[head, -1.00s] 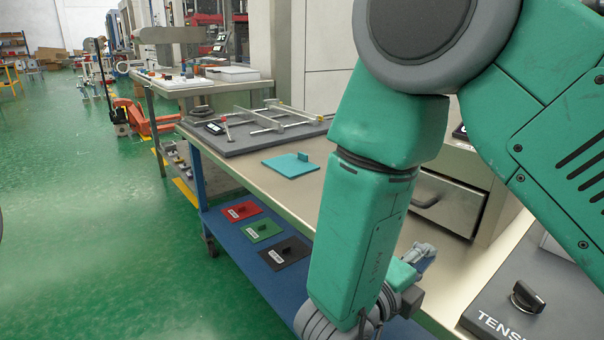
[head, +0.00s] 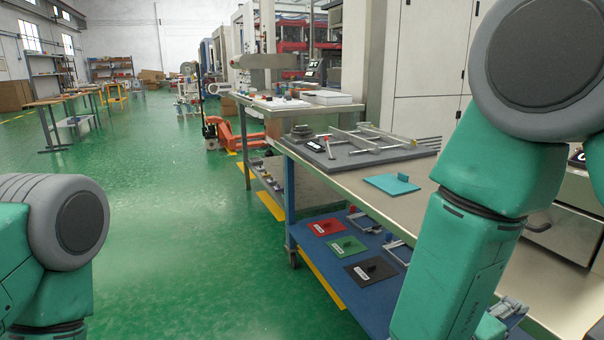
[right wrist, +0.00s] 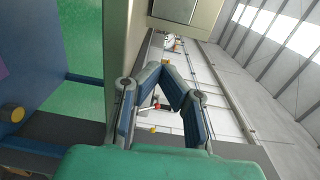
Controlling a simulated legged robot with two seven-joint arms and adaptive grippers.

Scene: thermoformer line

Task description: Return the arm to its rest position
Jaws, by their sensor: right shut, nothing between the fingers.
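My right arm (head: 462,255) hangs down at the right of the head view, its forearm in front of the bench edge. My right gripper (head: 508,309) shows only in part beside the forearm, low in the picture. In the right wrist view both its fingers (right wrist: 166,70) come together at the tips, with nothing held. My left arm (head: 50,240) shows at the lower left as a shoulder or elbow part. The left gripper is out of the picture.
The metal bench (head: 350,184) bears a grey fixture plate (head: 345,158) and a teal plate (head: 391,185). Its blue lower shelf (head: 312,253) holds red (head: 325,227), green (head: 348,247) and black (head: 370,271) plates. Open green floor (head: 190,240) lies between my arms.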

